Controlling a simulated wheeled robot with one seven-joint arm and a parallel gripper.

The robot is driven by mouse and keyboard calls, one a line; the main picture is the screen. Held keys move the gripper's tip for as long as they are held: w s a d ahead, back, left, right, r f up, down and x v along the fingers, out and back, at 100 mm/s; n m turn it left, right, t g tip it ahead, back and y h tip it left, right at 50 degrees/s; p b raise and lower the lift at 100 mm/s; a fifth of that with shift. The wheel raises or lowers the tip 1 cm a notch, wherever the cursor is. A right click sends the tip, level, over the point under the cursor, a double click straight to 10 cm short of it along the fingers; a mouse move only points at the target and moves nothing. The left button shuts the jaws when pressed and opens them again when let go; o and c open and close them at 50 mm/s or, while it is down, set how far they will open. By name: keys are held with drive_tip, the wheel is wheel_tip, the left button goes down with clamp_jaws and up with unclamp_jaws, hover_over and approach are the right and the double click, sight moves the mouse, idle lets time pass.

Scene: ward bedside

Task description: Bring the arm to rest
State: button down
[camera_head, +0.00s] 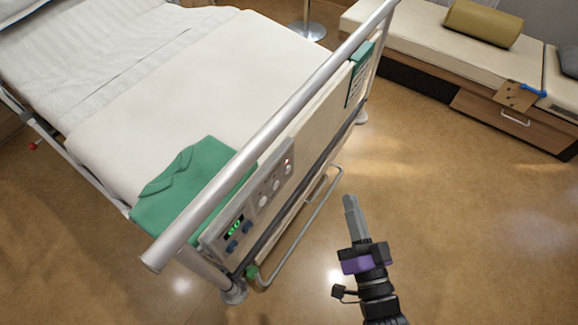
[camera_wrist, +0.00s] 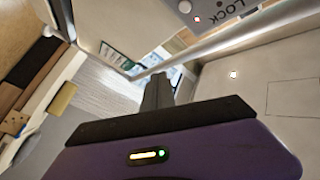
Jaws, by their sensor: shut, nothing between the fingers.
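My gripper (camera_head: 350,203) is at the lower right of centre in the head view, in front of the bed's footboard and over the open floor. Its grey fingers are together and hold nothing. The fingers also show in the wrist view (camera_wrist: 157,92), above the purple housing, closed and empty. My arm reaches up from the bottom edge of the head view. The gripper appears apart from the bed.
The hospital bed's rail (camera_head: 265,130) and control panel (camera_head: 248,208) stand left of my gripper, with a green folded garment (camera_head: 185,185) on the bed. A bench (camera_head: 440,45) with a cushion (camera_head: 483,24) is at the upper right. The brown floor (camera_head: 470,210) is clear between.

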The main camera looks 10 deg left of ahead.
drive_tip(key=shift+s+d+r, duration=0.1)
drive_tip(key=shift+s+d, duration=0.05)
drive_tip(key=shift+d, duration=0.3)
idle(0.3)
drive_tip(key=s+d+r+g+h, duration=0.1)
drive_tip(key=s+d, duration=0.3)
drive_tip(key=s, duration=0.5)
drive_tip(key=s+d+r+n+g+h, duration=0.1)
drive_tip(key=s+d+r+h, duration=0.2)
drive_tip(key=s, duration=0.6)
drive_tip(key=s+d+r+n+g+h, duration=0.1)
drive_tip(key=s+d+h, duration=0.3)
drive_tip(key=s, duration=0.5)
drive_tip(key=shift+d+r, duration=0.55)
drive_tip(key=shift+d, duration=0.6)
